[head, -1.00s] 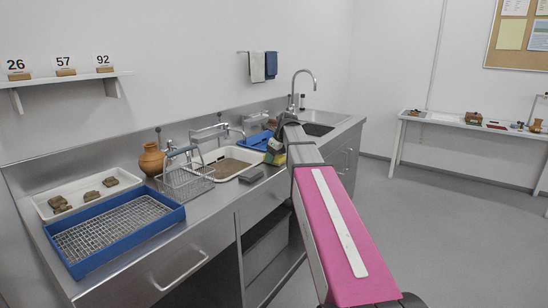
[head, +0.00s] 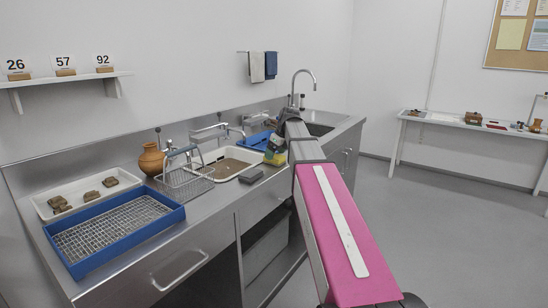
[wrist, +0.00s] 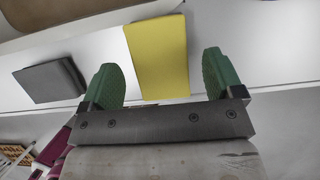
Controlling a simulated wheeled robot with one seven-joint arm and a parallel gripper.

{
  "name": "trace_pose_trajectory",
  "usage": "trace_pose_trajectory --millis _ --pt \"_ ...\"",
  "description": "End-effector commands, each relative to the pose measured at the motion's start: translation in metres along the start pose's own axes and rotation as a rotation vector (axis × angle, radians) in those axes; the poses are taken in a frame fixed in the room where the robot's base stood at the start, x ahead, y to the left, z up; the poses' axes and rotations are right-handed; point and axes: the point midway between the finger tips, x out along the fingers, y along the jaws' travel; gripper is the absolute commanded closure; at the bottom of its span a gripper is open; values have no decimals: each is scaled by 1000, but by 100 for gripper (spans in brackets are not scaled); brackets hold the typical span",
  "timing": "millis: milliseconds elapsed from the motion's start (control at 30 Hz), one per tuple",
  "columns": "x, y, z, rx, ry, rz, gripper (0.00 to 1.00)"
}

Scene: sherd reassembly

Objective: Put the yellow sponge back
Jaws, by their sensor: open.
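The yellow sponge (wrist: 157,57) lies flat on the steel counter in the wrist view, its long side running away from my gripper. My gripper (wrist: 162,68) is open, with one green finger on each side of the sponge and a visible gap on both sides. I cannot tell how far above the counter the fingertips are. In the head view my gripper (head: 275,150) is at the counter's front part, right of the white basin, and a small patch of the yellow sponge (head: 274,158) shows there, mostly hidden by my arm.
A dark grey block (wrist: 50,80) lies left of the sponge. The white basin (head: 240,151) with brown contents is behind it. A blue tray (head: 257,141) stands behind my gripper. A wire rack (head: 187,182), clay jug (head: 151,158), sherd tray (head: 46,208) and blue mesh tray (head: 172,216) are further left.

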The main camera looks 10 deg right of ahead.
Motion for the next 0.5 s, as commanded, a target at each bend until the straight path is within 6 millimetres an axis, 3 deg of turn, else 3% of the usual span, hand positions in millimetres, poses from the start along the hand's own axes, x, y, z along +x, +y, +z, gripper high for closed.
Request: trace_pose_trajectory --millis 300,500 --pt "-61 0 0 0 -2 -2 14" --pt "-87 0 0 0 -1 -1 14"
